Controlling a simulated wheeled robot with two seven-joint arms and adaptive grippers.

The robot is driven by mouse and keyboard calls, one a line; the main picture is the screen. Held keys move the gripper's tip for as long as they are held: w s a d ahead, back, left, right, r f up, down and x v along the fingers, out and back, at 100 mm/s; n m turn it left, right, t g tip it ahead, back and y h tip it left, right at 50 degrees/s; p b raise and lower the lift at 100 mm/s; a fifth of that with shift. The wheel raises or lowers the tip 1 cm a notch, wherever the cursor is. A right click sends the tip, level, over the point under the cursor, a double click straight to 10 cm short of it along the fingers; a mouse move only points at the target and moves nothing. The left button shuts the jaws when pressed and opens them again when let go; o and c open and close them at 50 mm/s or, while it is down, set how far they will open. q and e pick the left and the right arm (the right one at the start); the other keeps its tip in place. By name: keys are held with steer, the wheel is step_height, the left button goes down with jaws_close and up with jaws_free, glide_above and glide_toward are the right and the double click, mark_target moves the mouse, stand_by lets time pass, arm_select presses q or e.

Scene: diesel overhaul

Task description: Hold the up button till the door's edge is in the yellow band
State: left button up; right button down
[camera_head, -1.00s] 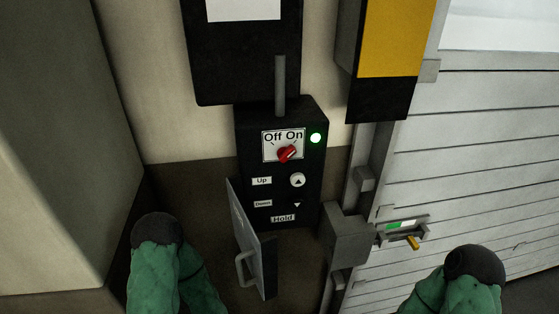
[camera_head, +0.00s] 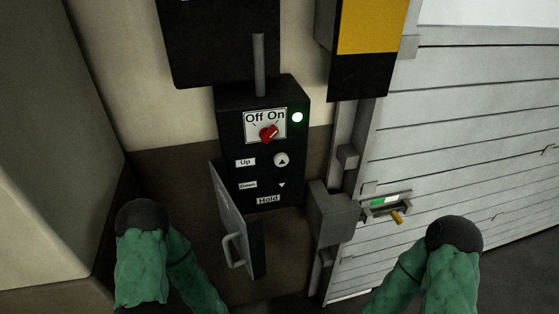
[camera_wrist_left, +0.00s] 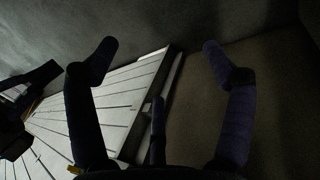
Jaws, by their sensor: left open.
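The control box (camera_head: 262,140) hangs on the wall in the head view. Its red knob (camera_head: 268,133) points toward On, and a green lamp (camera_head: 297,117) is lit. The round up button (camera_head: 281,159) is uncovered beside its Up label, above the down button (camera_head: 282,185). The slatted door (camera_head: 460,130) is at the right. A yellow area (camera_head: 372,26) shows on a dark housing at the top; I cannot tell whether it is the band. My left gripper (camera_wrist_left: 160,48) is open and empty in the left wrist view, away from the buttons.
The box's hinged cover (camera_head: 238,220) stands open below left, with a handle sticking out. A grey block (camera_head: 333,215) and a latch with a green mark and yellow lever (camera_head: 397,217) sit by the door's edge. A large pale panel (camera_head: 50,150) bounds the left.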

stand_by(0.4)
arm_select(q)
jaws_close()
stand_by(1.3)
